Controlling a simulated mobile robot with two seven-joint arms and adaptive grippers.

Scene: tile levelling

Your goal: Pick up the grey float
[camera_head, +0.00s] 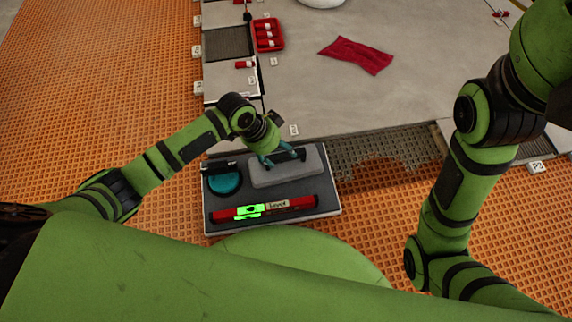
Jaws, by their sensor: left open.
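The grey float (262,178) is a flat light-grey block with a dark handle (298,155) on top. It lies at the back right of a dark tray (208,225) in front of me. My left gripper (283,154) is open at the float's handle, with its teal fingers over the top of the float. I cannot tell whether the fingers touch the handle. My left wrist hides part of the tray's back edge. My right arm (462,190) hangs at the right, and its gripper is not in view.
The tray also holds a red level (302,203) with a bright green part and a round teal item (225,183). A red cloth (357,54) and a red tray (268,34) lie on the pale tiles behind. Orange perforated matting surrounds the area.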

